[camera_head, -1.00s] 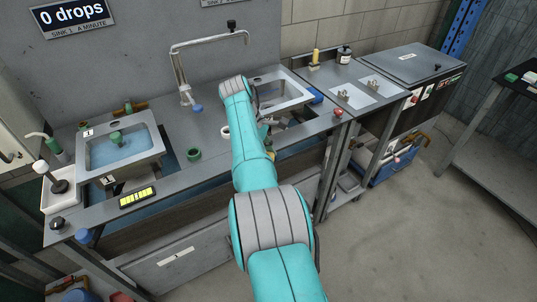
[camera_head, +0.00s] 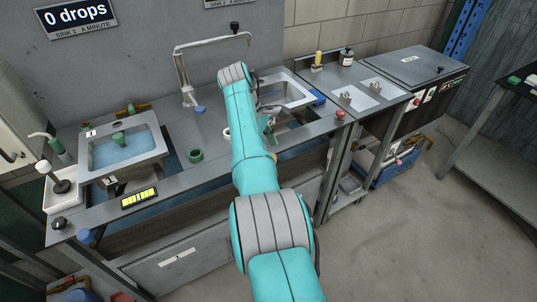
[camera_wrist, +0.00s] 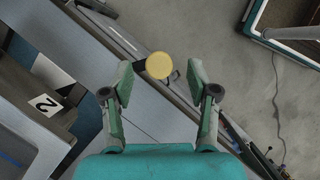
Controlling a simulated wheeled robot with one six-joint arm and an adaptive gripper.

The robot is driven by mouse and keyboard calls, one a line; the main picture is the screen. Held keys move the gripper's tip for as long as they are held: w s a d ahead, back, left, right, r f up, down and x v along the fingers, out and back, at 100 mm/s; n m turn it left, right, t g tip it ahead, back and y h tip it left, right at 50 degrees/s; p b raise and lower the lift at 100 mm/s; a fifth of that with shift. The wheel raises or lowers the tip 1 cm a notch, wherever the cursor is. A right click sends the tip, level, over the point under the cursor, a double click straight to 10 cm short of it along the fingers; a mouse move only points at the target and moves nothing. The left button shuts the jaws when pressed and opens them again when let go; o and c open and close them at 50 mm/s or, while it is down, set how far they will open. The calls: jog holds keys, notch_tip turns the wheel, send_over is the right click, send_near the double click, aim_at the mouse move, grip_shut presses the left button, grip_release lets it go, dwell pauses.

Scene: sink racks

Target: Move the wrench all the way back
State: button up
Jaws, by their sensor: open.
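I cannot surely pick out the wrench in either view. In the wrist view a round yellow end (camera_wrist: 158,65) lies between the fingertips of my gripper (camera_wrist: 160,73), with a dark part beside it on the left. Whether this belongs to the wrench I cannot tell. My gripper is open, its two fingers apart on either side of the yellow end, and no contact shows. In the head view my arm hides most of the gripper and part of the counter by the right sink (camera_head: 284,91).
The left sink (camera_head: 122,150) holds blue water. A green ring (camera_head: 195,155) lies on the counter between the sinks, near a bent faucet pipe (camera_head: 181,70). A red knob (camera_head: 340,115) sits at the front edge. A yellow-topped item (camera_head: 318,60) and dark bottle (camera_head: 346,57) stand at back right.

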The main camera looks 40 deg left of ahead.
notch_tip(320, 180, up, 6)
jog(key=shift+f, duration=0.1)
jog(key=shift+s+a, duration=0.1)
dwell(0.6)
